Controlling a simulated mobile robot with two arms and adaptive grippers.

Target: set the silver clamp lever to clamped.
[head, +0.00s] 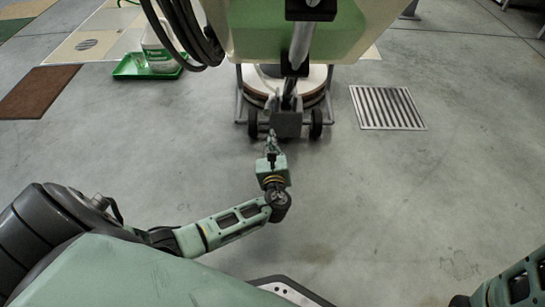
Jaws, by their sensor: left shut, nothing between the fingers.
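A floor machine with a pale green body (345,35) stands ahead of me, with two small dark wheels and a round pad base. A silver tube (299,45) runs down its near side between dark blocks. I cannot single out the silver clamp lever or tell its setting. My left gripper (271,138) is shut and empty. It points away from me, just in front of the grey plate (287,124) between the wheels. I cannot tell whether it touches the machine. My right gripper is not in view; only part of that arm shows at the bottom right.
A floor grate (388,107) lies right of the machine. A green tray (147,66) with a white tub (160,45) sits at the upper left, near a brown mat (38,91). Black hoses (182,30) hang left of the machine. The concrete floor at right is clear.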

